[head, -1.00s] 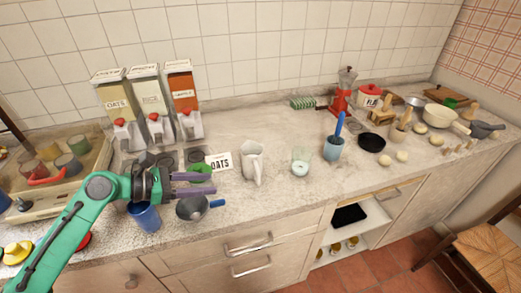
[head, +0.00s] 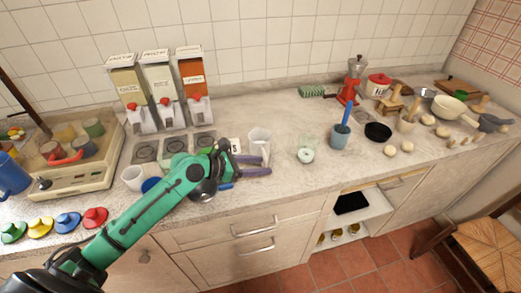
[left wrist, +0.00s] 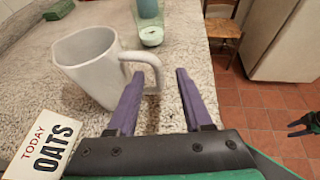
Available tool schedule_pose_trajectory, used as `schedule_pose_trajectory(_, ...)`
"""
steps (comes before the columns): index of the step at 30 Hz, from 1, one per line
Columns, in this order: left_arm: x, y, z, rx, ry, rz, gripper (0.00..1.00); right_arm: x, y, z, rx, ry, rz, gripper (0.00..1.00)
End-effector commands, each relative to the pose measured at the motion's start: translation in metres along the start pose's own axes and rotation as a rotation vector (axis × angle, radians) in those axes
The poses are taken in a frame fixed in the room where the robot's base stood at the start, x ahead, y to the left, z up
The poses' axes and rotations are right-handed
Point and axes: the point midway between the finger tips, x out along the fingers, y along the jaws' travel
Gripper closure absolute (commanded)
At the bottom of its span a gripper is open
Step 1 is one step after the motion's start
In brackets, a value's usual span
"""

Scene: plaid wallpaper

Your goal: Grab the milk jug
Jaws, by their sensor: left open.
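The milk jug, a white handled jug (head: 260,142), stands upright on the counter. In the left wrist view the jug (left wrist: 88,62) is at upper left, with its handle towards the right. My left gripper (head: 270,165) is open, its two purple fingers low beside the jug's handle side. In the left wrist view the open fingers (left wrist: 159,75) have the handle's outer part between their tips in the picture; I cannot tell whether they touch it. A dark and green part at that view's right edge may be my right gripper; its jaws are unclear.
An OATS card (left wrist: 45,143) stands close left of the jug. A glass (head: 306,150) is to its right, then a blue-handled cup (head: 340,135). Dispensers (head: 160,90) stand behind at left. A dark round pan (head: 204,190) lies under my left arm. Counter between jug and glass is clear.

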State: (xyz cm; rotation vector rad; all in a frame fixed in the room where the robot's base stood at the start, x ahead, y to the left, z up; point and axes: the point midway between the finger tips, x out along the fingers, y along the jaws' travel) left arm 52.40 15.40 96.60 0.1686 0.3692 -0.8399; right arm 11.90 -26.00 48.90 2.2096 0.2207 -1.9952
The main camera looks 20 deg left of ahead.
Motion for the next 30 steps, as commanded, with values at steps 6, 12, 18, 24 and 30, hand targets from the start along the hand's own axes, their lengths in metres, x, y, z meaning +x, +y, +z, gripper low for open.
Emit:
schedule_pose_trajectory(6, -0.0005, 0.0001, -0.0006, 0.000, 0.000, 0.000, 0.84, 0.0005, -0.0024, 0.0073, 0.001, -0.012, -0.003, 0.50)
schedule_pose_trajectory(12, -0.0008, 0.0001, -0.0004, 0.000, 0.000, 0.000, 1.00, 0.0006, -0.0032, 0.0072, 0.001, -0.013, -0.004, 0.50)
schedule_pose_trajectory(18, -0.0009, 0.0002, -0.0002, 0.000, -0.001, 0.001, 1.00, 0.0006, -0.0031, 0.0070, 0.001, -0.012, -0.004, 0.50)
schedule_pose_trajectory(24, -0.0009, 0.0002, -0.0001, 0.000, -0.001, 0.001, 1.00, 0.0006, -0.0028, 0.0062, 0.001, -0.011, -0.004, 0.50)
schedule_pose_trajectory(30, -0.0010, 0.0003, 0.0000, 0.000, -0.001, 0.001, 1.00, 0.0006, -0.0026, 0.0055, 0.001, -0.010, -0.004, 0.50)
